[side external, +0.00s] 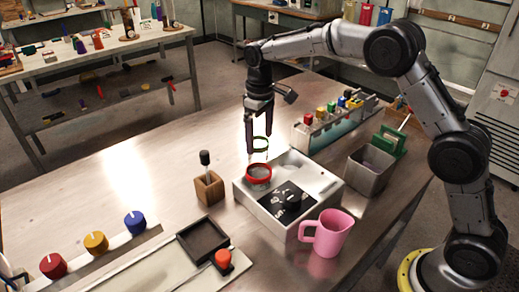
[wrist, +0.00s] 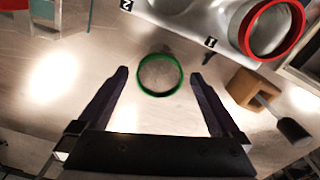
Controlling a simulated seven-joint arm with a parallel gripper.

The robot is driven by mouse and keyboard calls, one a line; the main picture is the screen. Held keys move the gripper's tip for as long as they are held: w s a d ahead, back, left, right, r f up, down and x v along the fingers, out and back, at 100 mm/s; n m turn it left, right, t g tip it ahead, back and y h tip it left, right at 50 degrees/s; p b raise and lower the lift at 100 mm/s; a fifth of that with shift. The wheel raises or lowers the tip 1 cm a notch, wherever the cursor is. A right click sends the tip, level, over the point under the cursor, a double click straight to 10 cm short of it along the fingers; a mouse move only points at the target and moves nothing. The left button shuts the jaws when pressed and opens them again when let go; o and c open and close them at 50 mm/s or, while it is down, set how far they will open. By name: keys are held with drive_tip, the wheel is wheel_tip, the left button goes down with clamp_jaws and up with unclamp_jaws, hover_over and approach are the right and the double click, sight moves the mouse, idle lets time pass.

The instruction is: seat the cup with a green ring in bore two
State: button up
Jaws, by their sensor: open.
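The clear cup with a green ring (side external: 260,144) stands on the table just behind the white block (side external: 322,182). In the wrist view the cup (wrist: 160,75) is between my fingertips, with a gap on both sides. My gripper (wrist: 160,73) is open and points down around the cup; it also shows in the side view (side external: 259,143). A cup with a red ring (side external: 258,173) sits in the white block, beside the label 1 in the wrist view.
A wooden block with a dropper (side external: 209,187) stands left of the white block, a pink mug (side external: 327,233) in front. A metal bin (side external: 370,170) and a rack of coloured bottles (side external: 333,125) are to the right.

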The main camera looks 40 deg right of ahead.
drive_tip(key=s+d+r+t, duration=0.1)
drive_tip(key=s+r, duration=0.5)
drive_tip(key=r, duration=0.6)
drive_tip(key=s+d+r+m+t, duration=0.2)
drive_tip(key=s+r, duration=0.1)
drive_tip(key=s, duration=0.7)
drive_tip(key=s+d+f+t, duration=0.1)
drive_tip(key=s+f, duration=0.1)
drive_tip(key=s, duration=0.8)
drive_tip(key=s+d+f+m+t, duration=0.1)
drive_tip(key=s+f, duration=0.2)
drive_tip(key=s, duration=0.6)
drive_tip(key=shift+s+f, duration=0.35)
drive_tip(key=shift+m, duration=0.3)
